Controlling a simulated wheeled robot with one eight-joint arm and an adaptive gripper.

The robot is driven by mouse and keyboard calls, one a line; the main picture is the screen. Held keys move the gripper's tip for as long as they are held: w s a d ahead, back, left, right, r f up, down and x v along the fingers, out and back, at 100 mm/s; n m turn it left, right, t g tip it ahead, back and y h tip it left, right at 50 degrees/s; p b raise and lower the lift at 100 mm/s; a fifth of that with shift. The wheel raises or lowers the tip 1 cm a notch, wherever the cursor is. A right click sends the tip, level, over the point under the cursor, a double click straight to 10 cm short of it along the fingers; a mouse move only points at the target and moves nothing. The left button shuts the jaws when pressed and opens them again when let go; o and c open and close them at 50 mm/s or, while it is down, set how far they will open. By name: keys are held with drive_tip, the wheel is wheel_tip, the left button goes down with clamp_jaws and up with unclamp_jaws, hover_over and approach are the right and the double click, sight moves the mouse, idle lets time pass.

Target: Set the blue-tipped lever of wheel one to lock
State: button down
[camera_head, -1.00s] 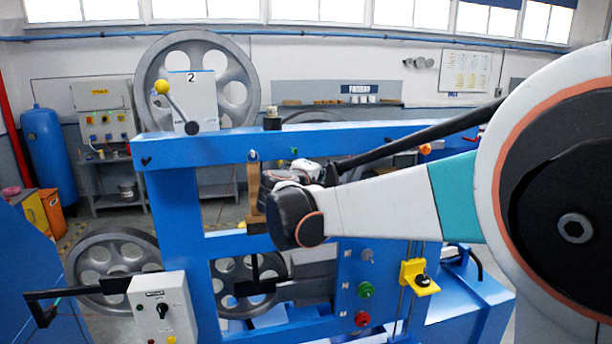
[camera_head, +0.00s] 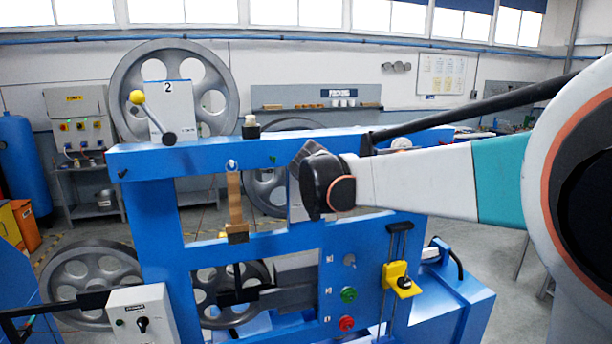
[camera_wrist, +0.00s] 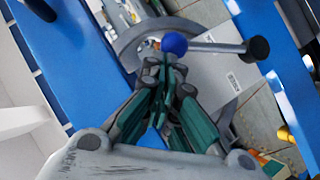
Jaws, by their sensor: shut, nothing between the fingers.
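The lever's blue ball tip (camera_wrist: 174,43) shows in the wrist view, on a metal rod that runs right to a black pivot (camera_wrist: 258,48). My gripper (camera_wrist: 165,68) is shut and empty, with its fingertips just below the blue ball in that picture. I cannot tell whether they touch it. A light panel (camera_wrist: 222,80) and a grey wheel rim (camera_wrist: 128,35) lie behind the lever. In the head view the blue-tipped lever and my fingers are hidden behind my own arm.
The blue machine frame (camera_head: 163,215) crosses the head view, and its blue bars flank my gripper in the wrist view. A yellow-tipped lever (camera_head: 137,98) stands at the panel marked 2 (camera_head: 172,110). A yellow bracket (camera_head: 398,280) sits at the lower right.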

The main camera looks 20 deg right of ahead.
idle(0.5)
drive_tip(key=v, duration=1.2)
drive_tip(key=s+a+f+m+g+y+b, duration=0.1)
drive_tip(key=s+a+f+y+b, duration=0.1)
drive_tip(key=s+f+b, duration=0.7)
drive_tip(key=s+a+f+m+g+y+b, duration=0.1)
drive_tip(key=s+f+b, duration=0.9)
drive_tip(key=f, duration=1.6)
drive_tip(key=s+a+f+m+g+y+b, duration=0.2)
drive_tip(key=s+f+b, duration=0.8)
drive_tip(key=f, duration=0.8)
drive_tip(key=shift+a+m+g+y+b, duration=0.35)
drive_tip(key=shift+m+y+b, duration=0.3)
drive_tip(key=shift+b, duration=0.3)
drive_tip(key=shift+r, duration=0.1)
